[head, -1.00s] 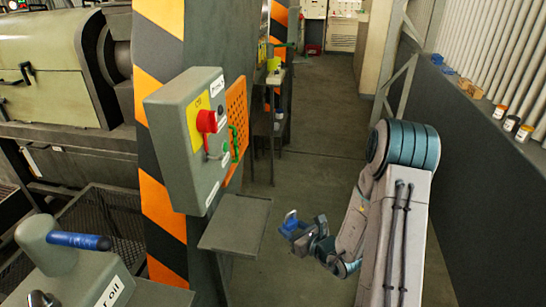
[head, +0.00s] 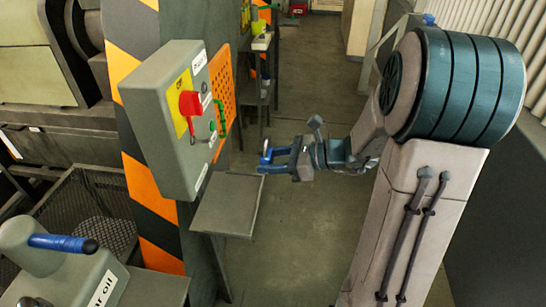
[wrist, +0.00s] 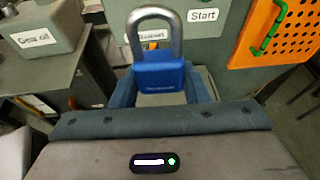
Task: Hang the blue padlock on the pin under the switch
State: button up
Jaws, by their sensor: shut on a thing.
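The blue padlock (head: 265,155) is held in my gripper (head: 272,160), which is shut on its body. In the wrist view the padlock (wrist: 158,83) stands upright between the fingers, its steel shackle pointing up. The red switch (head: 190,103) sits on a yellow plate on the front of the grey control box (head: 150,125). A small metal pin (head: 194,139) shows below the switch. My gripper is to the right of the box, apart from it, and lower than the switch. The wrist view does not clearly show the switch or pin.
A small grey shelf (head: 228,205) juts out below the box, just left of my gripper. An orange perforated board (head: 222,90) with a green item (head: 222,115) is beside the box. A grey oil unit with a blue handle (head: 62,242) stands at lower left. The aisle floor is clear.

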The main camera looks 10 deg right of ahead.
jog(key=shift+s+r+n+g, duration=0.4)
jog(key=shift+s+r+g, duration=0.1)
jog(key=shift+s+r, duration=0.35)
jog(key=shift+s+a+f, duration=0.1)
jog(key=b, duration=0.1)
send_near(197, 161)
jog(key=shift+r+b+x, duration=0.2)
jog(key=shift+x, duration=0.85)
jog(key=shift+r+b+x, duration=0.2)
jog(key=shift+b+x, duration=0.05)
jog(key=shift+x, duration=0.8)
jog(key=shift+r+b+x, duration=0.15)
jog(key=shift+b+x, duration=0.05)
jog(key=shift+x, duration=0.85)
dwell(1.5)
jog(key=shift+a+f, duration=0.15)
jog(key=shift+f+b, duration=0.35)
jog(key=shift+b, duration=0.1)
jog(key=shift+f, duration=0.2)
